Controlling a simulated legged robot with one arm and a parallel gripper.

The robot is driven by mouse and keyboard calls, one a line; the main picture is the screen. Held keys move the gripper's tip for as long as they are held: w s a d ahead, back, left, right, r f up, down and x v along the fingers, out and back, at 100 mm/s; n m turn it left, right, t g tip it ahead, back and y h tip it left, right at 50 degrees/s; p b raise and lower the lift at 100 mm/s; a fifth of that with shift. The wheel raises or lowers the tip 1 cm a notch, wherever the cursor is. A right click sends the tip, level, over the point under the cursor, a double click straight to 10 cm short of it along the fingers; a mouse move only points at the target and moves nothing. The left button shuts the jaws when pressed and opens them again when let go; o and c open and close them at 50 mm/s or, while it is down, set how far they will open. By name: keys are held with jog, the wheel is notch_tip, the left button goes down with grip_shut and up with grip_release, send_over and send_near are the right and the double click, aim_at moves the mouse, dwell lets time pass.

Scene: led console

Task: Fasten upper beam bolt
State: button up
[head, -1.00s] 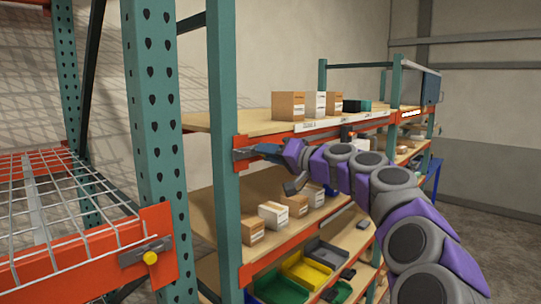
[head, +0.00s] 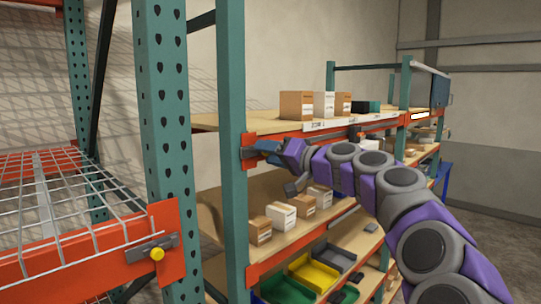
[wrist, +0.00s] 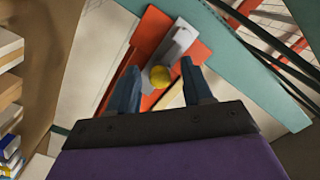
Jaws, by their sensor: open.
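The upper beam's bolt, a yellow knob (wrist: 160,76), shows in the wrist view on an orange beam bracket (wrist: 147,35) with a grey latch plate (wrist: 180,42). My gripper (wrist: 163,78) is open; its two blue fingers appear on either side of the knob, with visible gaps. I cannot tell how deep the knob lies between them. In the head view my gripper (head: 264,150) is at the upper beam's end by the teal upright (head: 232,150). The knob is hidden there, and the grey plate (head: 248,152) just shows.
Another orange beam bracket with a yellow bolt (head: 157,253) is at lower left, beside a wire-mesh shelf (head: 60,215). Cardboard boxes (head: 297,105) stand on the top shelf. Smaller boxes (head: 282,215) and coloured bins (head: 313,273) sit below my arm.

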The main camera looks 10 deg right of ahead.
jog(key=b+v, duration=0.2)
jog(key=v, duration=1.5)
jog(key=shift+s+d+f, duration=0.1)
jog(key=shift+d, duration=0.05)
jog(key=s+a+f+n+g+h+b, duration=0.1)
jog(key=s+a+f+g+b, duration=0.15)
jog(key=s+a+f, duration=0.4)
jog(key=s+a+f+n+g+h+b, duration=0.1)
jog(key=s+a+f+g+b, duration=0.2)
jog(key=a+f, duration=0.55)
jog(key=s+a+f+n+g+h+b, duration=0.15)
jog(key=s+a+f+g, duration=0.3)
jog(key=f, duration=0.55)
jog(key=s+d+f+m+g+h+b, duration=0.1)
jog(key=s+d+f+h, duration=0.3)
jog(key=s+f, duration=0.7)
jog(key=s+d+f+m+g+h+b, duration=0.1)
jog(key=s+d+f+g+h+b, duration=0.3)
jog(key=s+f, duration=0.8)
notch_tip(320, 180, down, 6)
jog(key=shift+s+d+r+g, duration=0.1)
jog(key=shift+s+d+g, duration=0.15)
jog(key=shift+d, duration=0.75)
